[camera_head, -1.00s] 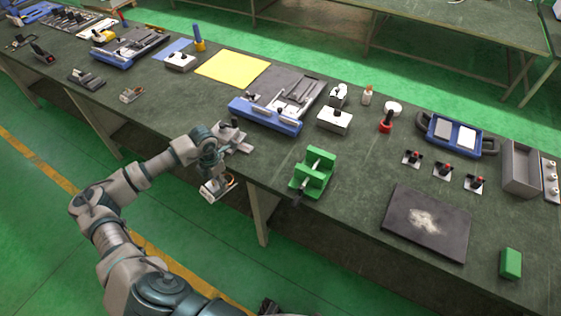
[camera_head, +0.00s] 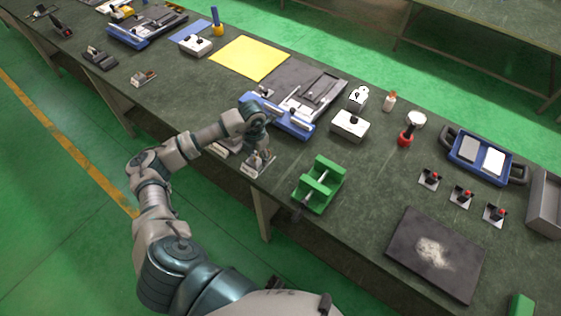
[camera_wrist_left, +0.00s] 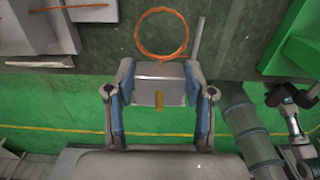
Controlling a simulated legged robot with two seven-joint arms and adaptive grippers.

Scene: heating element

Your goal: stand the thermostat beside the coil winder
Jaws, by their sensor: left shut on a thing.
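My left gripper (camera_head: 257,148) is shut on a small grey box-shaped thing (camera_wrist_left: 160,75) with an orange-yellow mark, which I take for the thermostat. In the head view the held thing (camera_head: 257,164) is at the table's front edge; I cannot tell whether it touches the table. The green frame with a metal rod (camera_head: 320,184), which I take for the coil winder, stands close to the right of it. Part of a green thing also shows in the left wrist view (camera_wrist_left: 292,48).
A copper-coloured ring (camera_wrist_left: 161,34) lies just beyond the held thing. A blue-and-grey fixture (camera_head: 285,120) and a white box with a black knob (camera_head: 349,125) stand behind. A dark plate (camera_head: 410,235) lies right of the green frame, with bare table between.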

